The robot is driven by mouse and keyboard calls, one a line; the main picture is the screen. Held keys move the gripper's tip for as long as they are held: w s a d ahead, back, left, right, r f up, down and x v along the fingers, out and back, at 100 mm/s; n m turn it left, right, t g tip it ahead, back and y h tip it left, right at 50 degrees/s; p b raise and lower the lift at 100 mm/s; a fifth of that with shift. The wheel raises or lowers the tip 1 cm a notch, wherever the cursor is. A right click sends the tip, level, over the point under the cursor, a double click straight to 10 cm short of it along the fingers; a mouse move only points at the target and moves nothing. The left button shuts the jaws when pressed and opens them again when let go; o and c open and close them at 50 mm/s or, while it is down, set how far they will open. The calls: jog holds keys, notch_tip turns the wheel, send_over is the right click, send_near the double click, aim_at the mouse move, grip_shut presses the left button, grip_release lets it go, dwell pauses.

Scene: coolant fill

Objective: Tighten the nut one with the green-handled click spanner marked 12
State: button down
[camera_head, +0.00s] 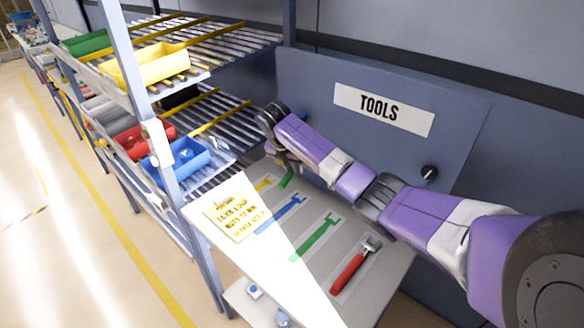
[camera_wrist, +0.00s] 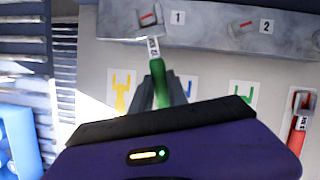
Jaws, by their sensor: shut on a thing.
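My gripper (camera_wrist: 160,88) is shut on the green handle (camera_wrist: 161,90) of a spanner in the wrist view. The spanner's pale head (camera_wrist: 154,46), with a label too small to read surely, points up towards a grey block (camera_wrist: 205,33). The nut at number 1 (camera_wrist: 149,18) shows as a dark fitting with a red mark, just beyond the spanner's head. I cannot tell whether the head touches or surrounds it. In the head view the green handle (camera_head: 287,178) shows below my gripper, whose fingers are mostly hidden by my arm.
A second red-marked fitting (camera_wrist: 245,24) is at number 2. Yellow, blue and green (camera_head: 315,238) tool shapes mark the bench, with a red-handled spanner (camera_head: 356,265) at the right. A yellow note (camera_head: 236,216) lies at the left. Shelves hold blue (camera_head: 182,164) and yellow bins.

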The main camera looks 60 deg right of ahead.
jog(key=shift+w+m+g, duration=0.3)
jog(key=shift+w+m, duration=0.4)
jog(key=shift+w, duration=0.1)
dwell(0.4)
jog(key=shift+w+d+m+g+b, duration=0.15)
jog(key=shift+w+m+g+b, duration=0.15)
jog(key=shift+w+m+b, duration=0.5)
jog(key=shift+s, duration=0.15)
jog(key=shift+w+d+m+g+b, duration=0.2)
jog(key=shift+w+m+g+b, duration=0.2)
jog(key=shift+w+m+b, duration=0.45)
dwell(0.3)
jog(key=shift+w+d+m+y+b, duration=0.4)
jog(key=shift+m+b, duration=0.45)
jog(key=shift+b, duration=1.85)
jog(key=shift+s+a+n+p, duration=0.35)
jog(key=shift+n+p, duration=0.15)
jog(key=shift+p, duration=1.85)
jog(key=shift+r, duration=0.1)
